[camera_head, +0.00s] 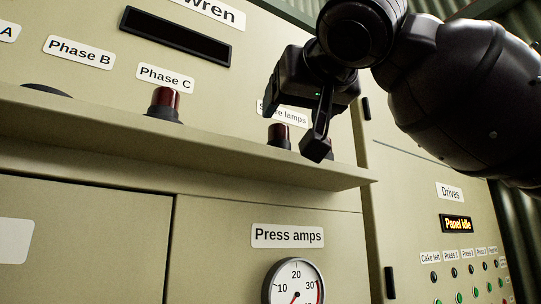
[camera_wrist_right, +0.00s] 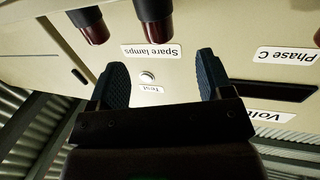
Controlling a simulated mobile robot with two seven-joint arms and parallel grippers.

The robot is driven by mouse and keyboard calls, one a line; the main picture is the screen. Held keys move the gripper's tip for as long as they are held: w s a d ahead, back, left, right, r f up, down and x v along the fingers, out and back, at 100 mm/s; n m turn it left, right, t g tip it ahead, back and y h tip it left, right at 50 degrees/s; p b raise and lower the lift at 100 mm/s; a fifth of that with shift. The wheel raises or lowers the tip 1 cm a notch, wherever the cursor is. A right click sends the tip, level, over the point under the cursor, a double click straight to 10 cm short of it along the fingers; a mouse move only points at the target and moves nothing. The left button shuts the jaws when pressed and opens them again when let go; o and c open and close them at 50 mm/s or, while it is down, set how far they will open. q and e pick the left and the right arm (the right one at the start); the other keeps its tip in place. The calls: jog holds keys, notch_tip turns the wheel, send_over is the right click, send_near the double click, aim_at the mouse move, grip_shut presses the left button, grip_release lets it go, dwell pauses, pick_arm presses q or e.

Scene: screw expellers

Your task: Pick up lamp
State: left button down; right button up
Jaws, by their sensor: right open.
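Two dark red lamps with black bases stand on the ledge by the "Spare lamps" label. The left spare lamp (camera_head: 279,134) shows below my right gripper (camera_head: 293,130); the other (camera_head: 329,154) is partly hidden behind a finger. My right gripper is open and empty, its fingers reaching down close to them. In the upside-down right wrist view both spare lamps (camera_wrist_right: 154,24) (camera_wrist_right: 90,27) lie beyond the open fingers (camera_wrist_right: 161,78), not between them. Another red lamp (camera_head: 164,104) stands under the "Phase C" label. My left gripper is not in view.
The lamps stand on a narrow ledge (camera_head: 200,155) jutting from the beige panel. A dark round piece (camera_head: 47,90) sits under "Phase B". A gauge (camera_head: 294,284) is below the ledge. A test button (camera_wrist_right: 147,77) shows in the wrist view. A "Panel idle" display (camera_head: 457,223) is at right.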

aim_at(282, 125)
jog(key=p+x, duration=0.1)
jog(key=x, duration=0.2)
jog(key=shift+w+a+r, duration=0.1)
jog(key=shift+w+r, duration=0.1)
jog(key=shift+w+a, duration=0.15)
jog(key=shift+w, duration=0.4)
jog(key=shift+w+a+f+p, duration=0.15)
jog(key=shift+w+p, duration=0.35)
jog(key=shift+w, duration=0.05)
jog(key=p+x, duration=0.1)
jog(key=x, duration=0.2)
jog(key=shift+w+f, duration=0.2)
jog(key=shift+w+a+p, duration=0.15)
jog(key=shift+w+p, duration=0.15)
jog(key=shift+p, duration=0.05)
jog(key=shift+w+f, duration=0.1)
jog(key=shift+f, duration=0.05)
jog(key=c, duration=0.8)
jog(key=shift+c, duration=1.2)
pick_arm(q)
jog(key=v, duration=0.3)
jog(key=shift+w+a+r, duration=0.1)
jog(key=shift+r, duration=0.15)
